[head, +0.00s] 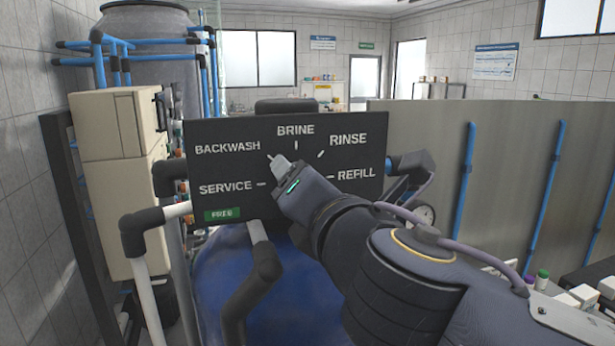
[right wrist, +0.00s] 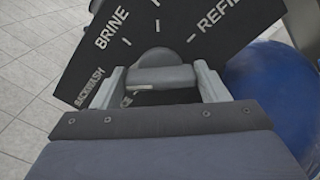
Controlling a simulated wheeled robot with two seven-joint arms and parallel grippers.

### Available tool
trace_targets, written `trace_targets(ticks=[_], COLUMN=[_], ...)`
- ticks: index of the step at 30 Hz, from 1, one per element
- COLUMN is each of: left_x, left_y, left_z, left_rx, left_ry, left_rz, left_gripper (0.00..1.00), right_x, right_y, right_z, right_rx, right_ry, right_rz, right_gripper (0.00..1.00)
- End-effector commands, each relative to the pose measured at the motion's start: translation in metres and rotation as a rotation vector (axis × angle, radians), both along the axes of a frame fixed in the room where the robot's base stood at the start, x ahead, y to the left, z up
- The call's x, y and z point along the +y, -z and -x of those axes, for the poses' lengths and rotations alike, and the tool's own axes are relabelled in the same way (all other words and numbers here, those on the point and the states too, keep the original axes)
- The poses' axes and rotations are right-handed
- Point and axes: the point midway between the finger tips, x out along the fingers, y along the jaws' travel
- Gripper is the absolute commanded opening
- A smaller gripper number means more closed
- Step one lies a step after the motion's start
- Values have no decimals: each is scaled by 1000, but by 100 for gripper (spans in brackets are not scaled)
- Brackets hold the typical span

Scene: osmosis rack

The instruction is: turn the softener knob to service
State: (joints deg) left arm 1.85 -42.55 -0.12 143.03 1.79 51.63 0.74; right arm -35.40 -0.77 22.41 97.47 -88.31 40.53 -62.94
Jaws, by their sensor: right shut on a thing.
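The black softener panel (head: 230,165) carries the labels BACKWASH, BRINE, RINSE, REFILL and SERVICE around its centre. My right gripper (head: 282,168) is at the panel's centre and covers most of the knob in the head view. In the right wrist view, the grey knob (right wrist: 160,78) has a bar-shaped grip in front of a round base. The fingers of my right gripper (right wrist: 158,84) are shut on the two ends of this bar. SERVICE (head: 226,187) is at the lower left of the dial. Which label the knob points to is unclear. My left gripper is not in view.
A green FREE plate (head: 224,214) is at the panel's lower left. Black and white pipes (head: 150,275) run in front at the left, beside a beige cabinet (head: 112,185). A blue tank (head: 225,290) is below the panel. A grey partition (head: 500,170) stands at the right.

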Motion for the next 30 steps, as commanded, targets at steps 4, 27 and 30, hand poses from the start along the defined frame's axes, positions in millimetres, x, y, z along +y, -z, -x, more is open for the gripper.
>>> trace_targets(ticks=[4,27,30], left_x=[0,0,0], left_y=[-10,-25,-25], left_z=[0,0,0], left_rx=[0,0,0], left_ry=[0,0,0], left_rz=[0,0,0], left_gripper=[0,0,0], right_x=[1,3,3], right_y=[-1,2,2], right_z=[0,0,0], right_rx=[-39,-214,-223], right_ry=[0,-1,-1], right_rz=[135,674,702], right_gripper=[44,44,44])
